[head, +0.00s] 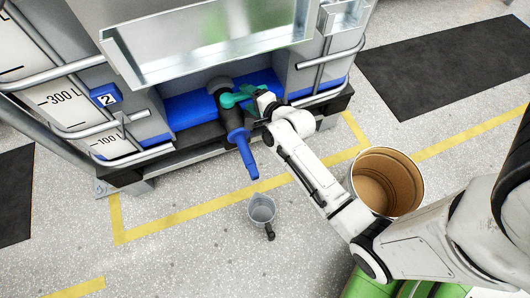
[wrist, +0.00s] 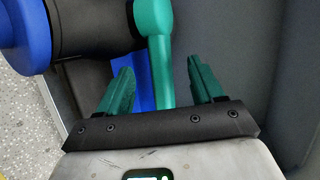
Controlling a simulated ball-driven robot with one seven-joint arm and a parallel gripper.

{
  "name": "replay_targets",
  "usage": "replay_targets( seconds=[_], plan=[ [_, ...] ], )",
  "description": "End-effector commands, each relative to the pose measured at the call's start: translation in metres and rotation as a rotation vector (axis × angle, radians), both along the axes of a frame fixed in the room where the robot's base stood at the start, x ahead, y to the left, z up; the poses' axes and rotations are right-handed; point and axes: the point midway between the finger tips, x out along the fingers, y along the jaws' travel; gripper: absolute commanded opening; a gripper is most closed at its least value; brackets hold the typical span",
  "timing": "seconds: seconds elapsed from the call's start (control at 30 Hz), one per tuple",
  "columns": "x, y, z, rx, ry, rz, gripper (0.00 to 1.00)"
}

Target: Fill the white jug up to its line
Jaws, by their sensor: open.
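The jug (head: 262,208), pale grey-white with a dark handle, stands upright on the floor just below and right of the blue spout (head: 243,154). Its line and any liquid inside cannot be made out. No stream shows at the spout. The spout hangs from a black valve (head: 223,101) at the tank's foot. The valve's teal lever shows in the wrist view (wrist: 162,70), where it stands between the two teal fingers of my gripper (wrist: 162,88). My gripper is open, with a gap on both sides of the lever. In the head view my gripper (head: 251,96) is at the valve.
The caged tank (head: 60,97), marked 100 L and 300 L with a blue number 2 plate (head: 106,94), stands behind. A metal tray (head: 205,45) juts out above the valve. An open brown drum (head: 386,182) stands right of my arm. Floor left of the jug is clear.

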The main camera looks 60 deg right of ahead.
Motion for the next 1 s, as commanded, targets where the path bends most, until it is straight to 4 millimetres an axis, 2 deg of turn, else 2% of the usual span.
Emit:
replay_targets(
  seconds=[0.73,1.0],
  plan=[
    [-0.050,0.012,0.021,0.000,0.001,0.000,0.67],
    [-0.058,0.014,0.022,-0.001,0.000,0.000,0.67]
  ],
)
